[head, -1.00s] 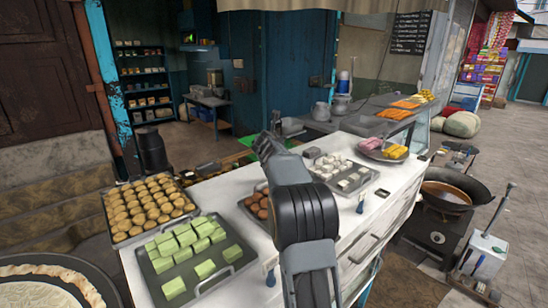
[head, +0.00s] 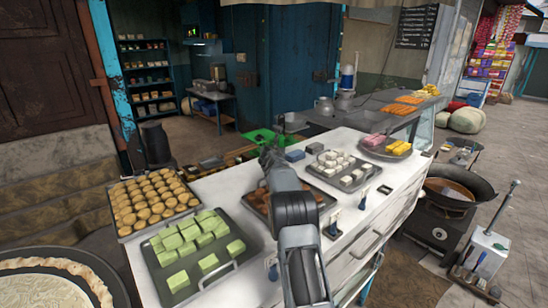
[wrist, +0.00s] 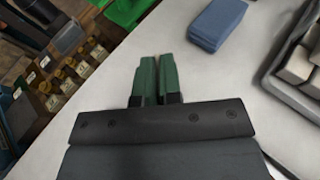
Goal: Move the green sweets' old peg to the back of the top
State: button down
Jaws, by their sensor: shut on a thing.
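My gripper (head: 270,155) is over the back edge of the white counter top (head: 240,275). In the wrist view its two dark green fingers (wrist: 157,75) are nearly together over the white top. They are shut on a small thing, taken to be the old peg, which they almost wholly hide. The green sweets (head: 195,240) lie in a grey tray (head: 238,262) at the front left of the top. A dark blue peg (head: 272,270) stands at the front edge by that tray. Two more such pegs (head: 334,224) (head: 363,199) stand further right along the edge.
A blue block (head: 295,156) lies right of my gripper and shows in the wrist view (wrist: 218,24). A tray of white sweets (head: 347,183) stands beyond it. Brown sweets (head: 258,199) sit partly behind my arm. A green board (head: 262,137) lies past the back edge.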

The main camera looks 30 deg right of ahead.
jog(key=shift+f, duration=0.3)
jog(key=c, duration=1.7)
grip_release()
jog(key=shift+f, duration=0.2)
jog(key=o, duration=0.4)
jog(key=shift+r, duration=0.1)
jog(key=shift+r, duration=0.25)
jog(key=shift+s+a+f+b, duration=0.15)
jog(key=shift+s+a+b, duration=0.05)
jog(key=shift+b, duration=0.1)
jog(key=b+v, duration=0.5)
jog(key=v, duration=0.6)
jog(key=shift+s, duration=0.2)
jog(key=shift+a, duration=0.1)
